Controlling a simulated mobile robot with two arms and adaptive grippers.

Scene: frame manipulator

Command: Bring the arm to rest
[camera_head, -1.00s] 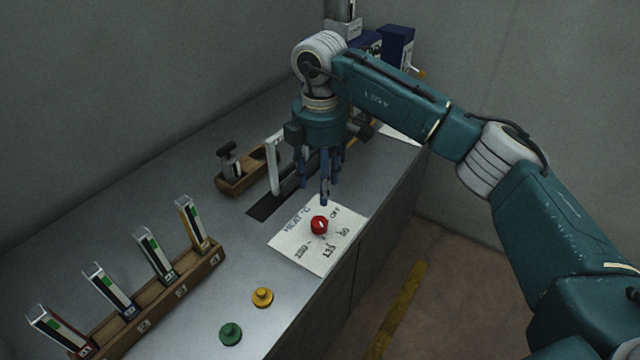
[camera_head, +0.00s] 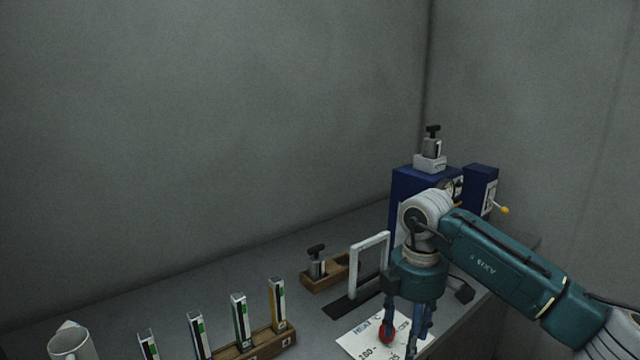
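My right arm reaches in from the right, and its gripper (camera_head: 408,338) points down over the bench beside the red knob (camera_head: 386,333). The fingers look spread, with nothing seen between them. One finger overlaps the knob in the picture; I cannot tell whether they touch. The knob sits on a white card (camera_head: 358,341) marked HEAT, partly hidden by the gripper and cut by the lower edge. My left gripper is not in view.
A white frame (camera_head: 353,268) stands just left of the gripper, by a wooden holder (camera_head: 322,281) with a dark-handled tool. A blue machine (camera_head: 407,187) stands behind. A wooden rack (camera_head: 262,345) holds several upright strips. A white mug (camera_head: 72,344) is at lower left.

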